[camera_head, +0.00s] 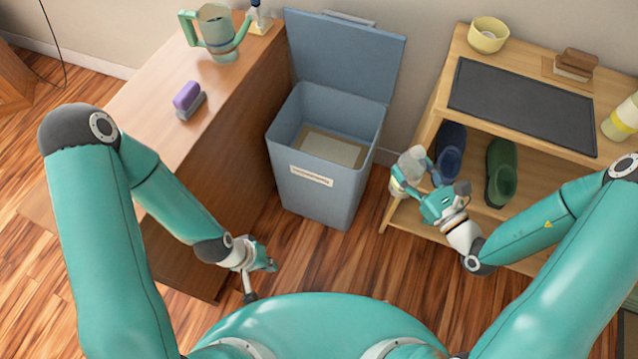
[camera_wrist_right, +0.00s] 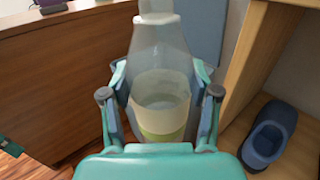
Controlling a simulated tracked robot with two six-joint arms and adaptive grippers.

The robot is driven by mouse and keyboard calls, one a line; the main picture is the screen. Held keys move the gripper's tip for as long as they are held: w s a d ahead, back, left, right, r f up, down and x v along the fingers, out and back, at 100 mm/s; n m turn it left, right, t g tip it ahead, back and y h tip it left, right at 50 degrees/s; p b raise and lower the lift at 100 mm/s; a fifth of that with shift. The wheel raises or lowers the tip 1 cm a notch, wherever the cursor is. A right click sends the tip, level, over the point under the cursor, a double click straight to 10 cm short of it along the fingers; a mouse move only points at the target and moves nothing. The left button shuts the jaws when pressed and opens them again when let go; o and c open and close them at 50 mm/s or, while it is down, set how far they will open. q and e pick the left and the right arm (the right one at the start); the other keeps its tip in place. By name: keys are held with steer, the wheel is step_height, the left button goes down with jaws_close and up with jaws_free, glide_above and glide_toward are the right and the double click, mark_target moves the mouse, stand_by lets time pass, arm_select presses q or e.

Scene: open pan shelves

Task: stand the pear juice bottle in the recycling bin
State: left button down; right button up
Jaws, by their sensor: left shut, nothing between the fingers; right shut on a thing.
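The recycling bin (camera_head: 312,190) is a blue-grey box with its lid (camera_head: 345,55) up, standing on the floor between the counter and the shelf. A flat tan piece lies inside. My right gripper (camera_head: 421,183) is shut on a clear bottle (camera_head: 411,160) with a cream and green label, in front of the shelf's left end and right of the bin. The bottle also shows upright between the fingers in the right wrist view (camera_wrist_right: 160,60); its label text cannot be read. My left gripper (camera_head: 262,284) is shut and empty, low beside the counter.
The wooden counter (camera_head: 150,115) at left holds a pitcher (camera_head: 217,35), a purple brush (camera_head: 188,98) and a dispenser (camera_head: 259,18). The shelf at right holds a dark mat (camera_head: 525,105), a yellow bowl (camera_head: 488,36), another bottle (camera_head: 623,118), and blue (camera_head: 450,155) and green (camera_head: 500,175) shoes below.

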mark_target(398, 197)
step_height(398, 197, down, 14)
steer(key=b, duration=1.1)
steer(key=shift+r+b, duration=0.1)
steer(key=shift+b, duration=0.2)
